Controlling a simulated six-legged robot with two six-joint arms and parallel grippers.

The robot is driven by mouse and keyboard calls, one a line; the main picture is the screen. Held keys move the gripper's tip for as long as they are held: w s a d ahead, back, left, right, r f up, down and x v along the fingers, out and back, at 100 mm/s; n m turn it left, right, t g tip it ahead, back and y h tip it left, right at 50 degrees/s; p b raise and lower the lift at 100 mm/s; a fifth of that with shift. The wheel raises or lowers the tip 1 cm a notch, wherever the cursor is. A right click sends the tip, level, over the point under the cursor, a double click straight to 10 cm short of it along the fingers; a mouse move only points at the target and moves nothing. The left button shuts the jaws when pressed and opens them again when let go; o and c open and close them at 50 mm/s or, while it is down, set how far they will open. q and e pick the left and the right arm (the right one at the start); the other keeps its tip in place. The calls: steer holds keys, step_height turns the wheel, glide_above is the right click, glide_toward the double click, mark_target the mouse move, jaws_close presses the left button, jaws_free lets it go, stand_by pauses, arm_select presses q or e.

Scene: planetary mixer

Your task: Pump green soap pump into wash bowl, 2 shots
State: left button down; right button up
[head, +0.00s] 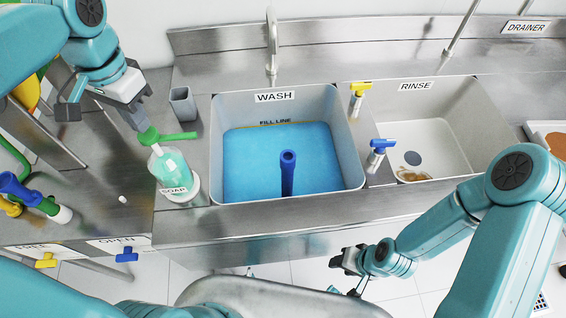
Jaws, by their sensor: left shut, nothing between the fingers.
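The soap bottle (174,168), clear with pale green soap and a SOAP label, stands upright on the steel counter left of the wash bowl. Its green pump head (150,137) has a spout pointing right, ending just short of the bowl's rim in this view. The wash bowl (232,108) is a grey basin with blue liquid and a dark blue upright tube. My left gripper (140,124) is shut and empty, its fingertips right above the pump head; whether they touch cannot be told. My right gripper (342,262) is low in front of the sink; its jaws are unclear.
A grey cup (183,104) stands behind the bottle. The faucet (272,45) rises behind the wash bowl. A yellow valve (358,92) and blue valve (379,148) sit between it and the rinse basin (450,118). A metal rack and colored handles are at left.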

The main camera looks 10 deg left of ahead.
mark_target(147, 134)
stand_by(0.4)
arm_select(q)
step_height(147, 134, down, 4)
steer(key=b, duration=0.3)
steer(key=shift+r, duration=0.35)
steer(key=shift+f, duration=0.3)
step_height(147, 134, up, 2)
steer(key=shift+r+p, duration=0.15)
steer(key=shift+p, duration=1)
